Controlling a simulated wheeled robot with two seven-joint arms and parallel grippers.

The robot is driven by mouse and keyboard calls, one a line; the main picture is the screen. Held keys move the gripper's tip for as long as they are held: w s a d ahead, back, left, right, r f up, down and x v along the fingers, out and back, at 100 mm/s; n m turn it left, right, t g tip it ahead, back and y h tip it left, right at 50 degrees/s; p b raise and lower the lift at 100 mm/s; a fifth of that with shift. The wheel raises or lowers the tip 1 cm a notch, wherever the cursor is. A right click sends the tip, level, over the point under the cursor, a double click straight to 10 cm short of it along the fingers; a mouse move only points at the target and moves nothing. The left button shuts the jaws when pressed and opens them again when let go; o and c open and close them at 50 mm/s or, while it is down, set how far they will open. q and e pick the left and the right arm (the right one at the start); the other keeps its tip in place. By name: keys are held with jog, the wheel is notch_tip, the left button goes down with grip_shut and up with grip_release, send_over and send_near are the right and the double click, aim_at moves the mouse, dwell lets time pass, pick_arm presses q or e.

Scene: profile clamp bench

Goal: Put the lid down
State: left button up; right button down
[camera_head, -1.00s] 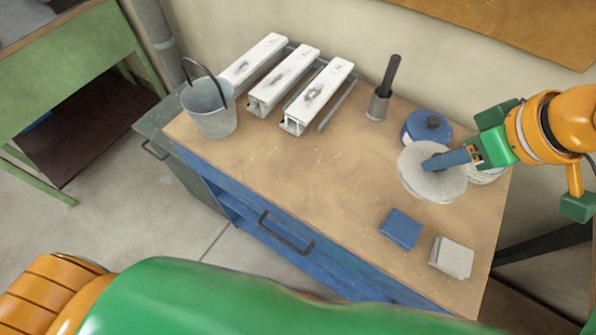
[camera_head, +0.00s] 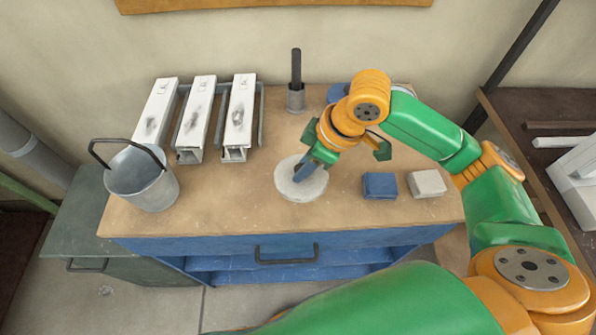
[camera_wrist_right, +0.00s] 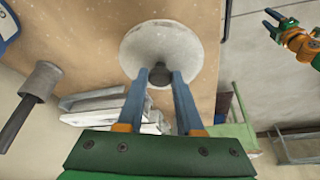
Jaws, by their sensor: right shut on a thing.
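The lid (camera_head: 290,187) is a pale round disc with a dark knob. It is over the front middle of the bench top in the head view; I cannot tell whether it touches the wood. My right gripper (camera_head: 300,174) is shut on the lid's knob, with the blue fingers on either side of it. In the right wrist view the lid (camera_wrist_right: 160,42) is face-on beyond the fingertips, and the knob (camera_wrist_right: 160,76) sits between them. My left gripper (camera_wrist_right: 276,24) shows small at the top right of that view, its fingers apart and empty.
A bucket (camera_head: 141,181) stands at the bench's left, beside several white profiles (camera_head: 197,112). A blue block (camera_head: 379,185) and a grey block (camera_head: 427,183) lie right of the lid. Bare wood lies left of it.

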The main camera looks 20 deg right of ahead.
jog(key=x, duration=0.2)
jog(key=d+x, duration=0.1)
jog(key=x, duration=0.2)
jog(key=shift+f, duration=0.15)
jog(key=shift+f, duration=0.1)
jog(key=c, duration=0.6)
grip_release()
jog(key=shift+o, duration=0.2)
jog(key=p+v, duration=0.1)
jog(key=v, duration=1.1)
jog(key=shift+r, duration=0.2)
